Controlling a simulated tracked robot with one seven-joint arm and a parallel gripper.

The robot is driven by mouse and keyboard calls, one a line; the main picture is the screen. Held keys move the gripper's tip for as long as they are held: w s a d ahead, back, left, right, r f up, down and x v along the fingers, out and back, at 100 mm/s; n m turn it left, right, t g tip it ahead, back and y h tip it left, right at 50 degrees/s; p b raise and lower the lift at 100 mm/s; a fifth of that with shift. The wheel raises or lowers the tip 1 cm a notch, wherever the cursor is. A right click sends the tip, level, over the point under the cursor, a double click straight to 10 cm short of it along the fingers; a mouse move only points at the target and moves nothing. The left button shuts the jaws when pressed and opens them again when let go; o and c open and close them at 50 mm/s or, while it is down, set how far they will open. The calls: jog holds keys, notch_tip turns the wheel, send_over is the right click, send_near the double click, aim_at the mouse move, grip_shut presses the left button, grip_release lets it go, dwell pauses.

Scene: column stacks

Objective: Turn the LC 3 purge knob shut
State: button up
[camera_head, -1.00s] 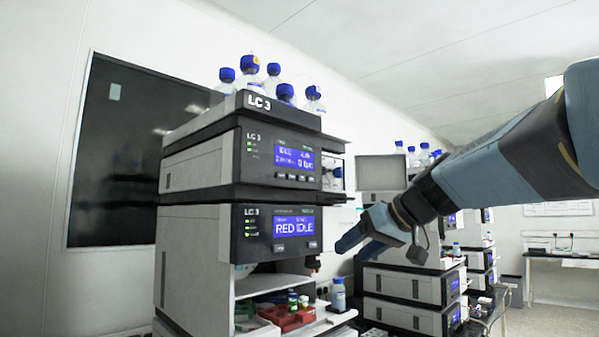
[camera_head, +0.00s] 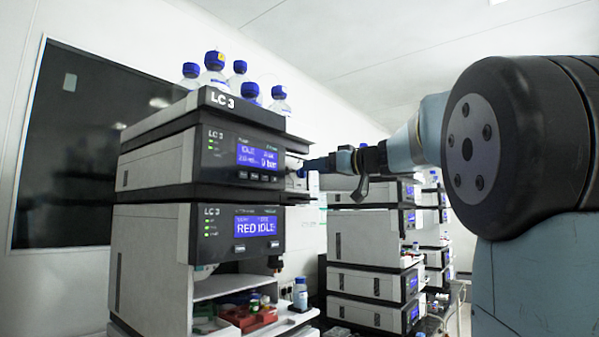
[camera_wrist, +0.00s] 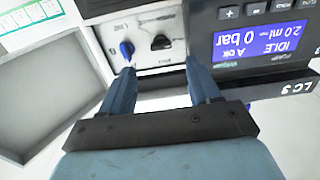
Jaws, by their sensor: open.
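The LC 3 pump module (camera_head: 225,165) stands in the upper part of the left stack; its display reads IDLE and 0 bar. In the wrist view, the module appears upside down, and its pale side panel carries a black knob (camera_wrist: 160,42) and a blue knob (camera_wrist: 126,50). I cannot read which is the purge knob. My gripper (camera_wrist: 160,66) is open and empty. Its left fingertip overlaps the picture just below the blue knob, and the black knob lies between and beyond the fingers. In the head view, my gripper (camera_head: 304,170) is at the module's right edge and hides the knobs.
Bottles with blue caps (camera_head: 214,75) stand on top of the stack. The lower LC 3 module (camera_head: 220,245) reads RED IDLE. Below it are a red tray (camera_head: 250,322) and a small bottle (camera_head: 300,294). Another instrument stack (camera_head: 360,250) stands behind to the right.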

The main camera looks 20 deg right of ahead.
aim_at(293, 170)
jog(key=x, duration=0.8)
